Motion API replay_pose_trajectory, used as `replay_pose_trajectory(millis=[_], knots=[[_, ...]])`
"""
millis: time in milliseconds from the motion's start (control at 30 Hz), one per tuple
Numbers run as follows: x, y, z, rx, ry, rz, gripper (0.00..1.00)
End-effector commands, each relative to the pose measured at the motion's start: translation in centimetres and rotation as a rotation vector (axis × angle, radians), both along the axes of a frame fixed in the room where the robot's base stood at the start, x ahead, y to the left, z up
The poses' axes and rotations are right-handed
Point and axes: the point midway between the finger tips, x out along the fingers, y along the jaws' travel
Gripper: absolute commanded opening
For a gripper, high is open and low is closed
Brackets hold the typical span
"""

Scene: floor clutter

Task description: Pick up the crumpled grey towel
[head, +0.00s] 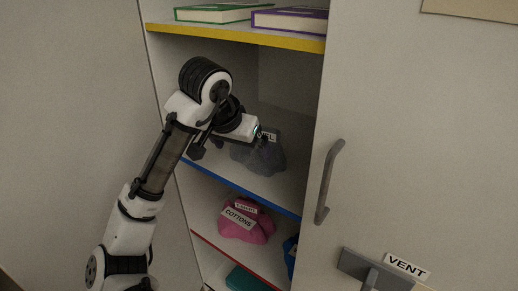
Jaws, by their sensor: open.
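A crumpled grey towel (266,159) lies on the blue-edged shelf inside an open cabinet in the head view. A white label, partly covered, shows at its top. My gripper (259,139) is open at the towel's upper left. The wrist hides part of the towel. I cannot tell whether the fingers touch it or reach around it.
The yellow-edged shelf (235,35) above holds a green book (215,13) and a purple book (290,20). The shelf below holds a pink bundle (247,228) labelled COTTONS and something blue (290,257). A door handle (328,182) stands out at the right.

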Motion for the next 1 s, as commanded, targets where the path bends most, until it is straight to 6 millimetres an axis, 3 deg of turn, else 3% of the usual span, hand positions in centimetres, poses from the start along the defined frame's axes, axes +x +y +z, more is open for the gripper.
replay_pose_trajectory(millis=[200, 467, 733, 1000], knots=[[3.5, -1.8, 0.1, -0.004, -0.001, -0.004, 1.00], [5.2, -2.5, 0.1, -0.004, -0.005, -0.002, 1.00], [8.9, -4.2, 0.2, -0.004, -0.004, -0.001, 1.00], [9.5, -4.4, -0.9, -0.004, -0.006, -0.002, 1.00]])
